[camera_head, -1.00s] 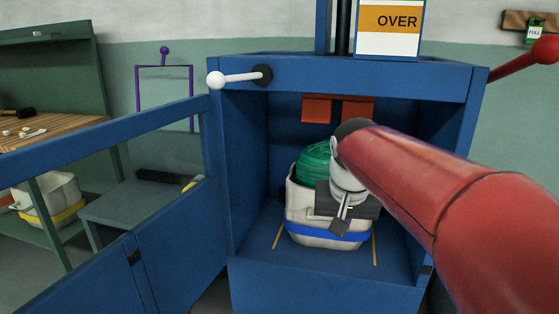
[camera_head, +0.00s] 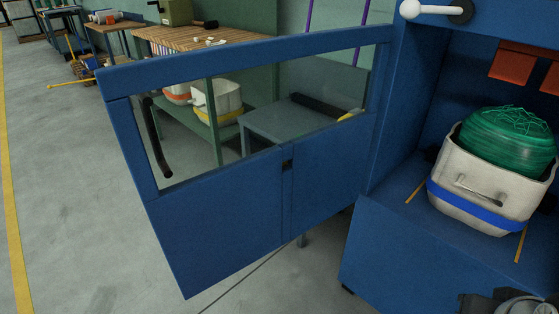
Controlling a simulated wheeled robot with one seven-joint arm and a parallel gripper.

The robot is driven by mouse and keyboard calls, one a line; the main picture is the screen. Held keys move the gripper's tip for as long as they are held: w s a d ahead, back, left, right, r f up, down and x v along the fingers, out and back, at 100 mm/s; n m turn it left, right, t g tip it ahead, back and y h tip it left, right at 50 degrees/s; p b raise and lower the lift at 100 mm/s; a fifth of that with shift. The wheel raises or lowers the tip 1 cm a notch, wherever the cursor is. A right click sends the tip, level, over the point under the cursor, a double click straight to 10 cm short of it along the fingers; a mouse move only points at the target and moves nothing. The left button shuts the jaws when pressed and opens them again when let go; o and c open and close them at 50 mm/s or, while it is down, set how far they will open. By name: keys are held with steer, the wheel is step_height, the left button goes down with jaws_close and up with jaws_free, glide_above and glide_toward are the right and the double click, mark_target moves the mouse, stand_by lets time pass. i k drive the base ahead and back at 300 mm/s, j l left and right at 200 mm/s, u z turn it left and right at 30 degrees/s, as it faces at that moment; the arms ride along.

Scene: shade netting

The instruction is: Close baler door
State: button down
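The blue baler door (camera_head: 225,225) stands wide open, swung out to the left of the blue baler (camera_head: 390,240). It has a window frame in its upper half and a black curved handle (camera_head: 157,140) near its free outer edge. The baler chamber at right is open. A white bin (camera_head: 485,200) with a blue band stands inside it, holding a green netting bundle (camera_head: 510,135). Part of my gripper or wrist (camera_head: 512,302) shows at the bottom right corner, well away from the door. Its fingers cannot be made out.
A lever with a white knob (camera_head: 411,10) sits on the baler's top beam. Orange parts (camera_head: 518,62) hang inside the chamber. Behind the door are a grey table (camera_head: 290,125) and a wooden workbench (camera_head: 195,40). The floor (camera_head: 75,190) left of the door is clear.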

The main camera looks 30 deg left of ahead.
mark_target(208, 227)
steer(key=u, duration=1.45)
